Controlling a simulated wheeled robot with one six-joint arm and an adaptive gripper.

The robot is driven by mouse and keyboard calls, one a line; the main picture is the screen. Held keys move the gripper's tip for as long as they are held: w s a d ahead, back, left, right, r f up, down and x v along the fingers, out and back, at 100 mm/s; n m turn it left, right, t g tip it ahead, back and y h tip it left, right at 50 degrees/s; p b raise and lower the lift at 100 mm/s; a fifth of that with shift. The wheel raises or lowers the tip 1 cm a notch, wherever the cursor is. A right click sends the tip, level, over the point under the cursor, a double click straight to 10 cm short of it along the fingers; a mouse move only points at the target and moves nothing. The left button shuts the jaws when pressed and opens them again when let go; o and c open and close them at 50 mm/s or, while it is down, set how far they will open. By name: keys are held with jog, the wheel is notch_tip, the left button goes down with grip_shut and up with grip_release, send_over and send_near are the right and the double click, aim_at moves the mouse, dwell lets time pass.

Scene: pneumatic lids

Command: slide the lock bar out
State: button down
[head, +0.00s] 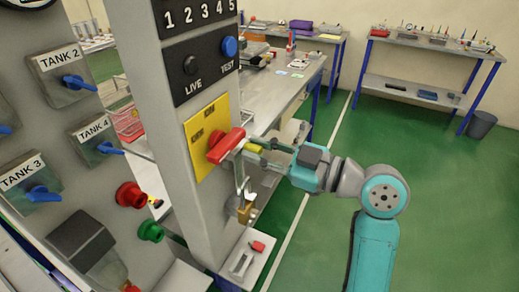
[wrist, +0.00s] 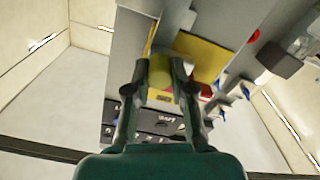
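The red switch handle (head: 226,145) sits on a yellow plate (head: 207,125) on the side of the grey column. A short yellow grip (head: 254,148), which looks like the end of the lock bar, sticks out in front of the handle. In the wrist view the yellow grip (wrist: 160,70) lies between the fingertips and fills the gap. My gripper (head: 256,150) reaches in from the right and appears shut on it. The rest of the bar is hidden. A brass padlock (head: 246,214) hangs below on thin metal.
A small shelf (head: 238,280) with a red item (head: 258,246) is below the handle. Tank valves with blue levers (head: 42,193) and red and green knobs (head: 131,195) are left. The green floor to the right is open; benches stand behind.

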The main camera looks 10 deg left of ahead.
jog(key=shift+w+d, duration=0.3)
jog(key=shift+w, duration=0.55)
jog(key=shift+w+d, duration=0.35)
jog(key=shift+w, duration=0.5)
jog(key=shift+w+d, duration=0.3)
jog(key=shift+w, duration=0.55)
jog(key=c, duration=1)
grip_release()
jog(key=shift+w, duration=0.1)
jog(key=shift+d, duration=0.1)
jog(key=v, duration=1.2)
